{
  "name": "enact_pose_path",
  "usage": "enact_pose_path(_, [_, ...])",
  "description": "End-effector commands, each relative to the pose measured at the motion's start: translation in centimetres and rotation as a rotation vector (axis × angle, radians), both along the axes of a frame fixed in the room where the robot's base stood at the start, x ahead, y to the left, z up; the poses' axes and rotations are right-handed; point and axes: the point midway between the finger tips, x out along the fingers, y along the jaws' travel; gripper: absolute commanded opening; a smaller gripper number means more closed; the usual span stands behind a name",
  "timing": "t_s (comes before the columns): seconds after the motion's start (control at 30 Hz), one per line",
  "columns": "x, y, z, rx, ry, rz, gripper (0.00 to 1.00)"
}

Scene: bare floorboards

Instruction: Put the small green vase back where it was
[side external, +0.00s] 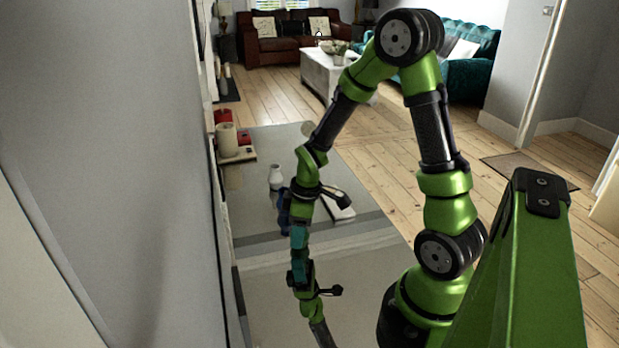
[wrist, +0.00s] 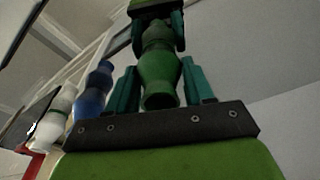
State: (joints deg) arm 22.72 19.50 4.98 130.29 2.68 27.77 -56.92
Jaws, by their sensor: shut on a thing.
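The small green vase (wrist: 159,76) is between the teal fingers of my gripper (wrist: 152,88) in the wrist view, and the gripper is shut on it. In the side view my gripper (side external: 299,237) points down at the glossy grey surface, and the vase cannot be made out there. A mirror image of the gripper shows below it in the side view and at the top of the wrist view. I cannot tell whether the vase touches the surface.
A blue vase (wrist: 93,88) and a white vase (wrist: 54,119) stand left of the green one in the wrist view. The white vase also shows in the side view (side external: 276,179). Candles (side external: 227,139) and an open book-like white object (side external: 339,207) are farther along.

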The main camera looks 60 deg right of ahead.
Motion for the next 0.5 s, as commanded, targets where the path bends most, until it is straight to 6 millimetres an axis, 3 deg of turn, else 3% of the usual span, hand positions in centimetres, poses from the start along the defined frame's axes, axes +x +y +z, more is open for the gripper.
enact_pose_path(0.03, [-0.03, 0.01, -0.11, 0.001, 0.001, -0.001, 0.55])
enact_pose_path(0.2, [-0.02, 0.00, -0.06, 0.001, 0.000, 0.000, 0.77])
enact_pose_path(0.5, [0.02, -0.01, 0.20, -0.001, -0.001, 0.000, 0.77])
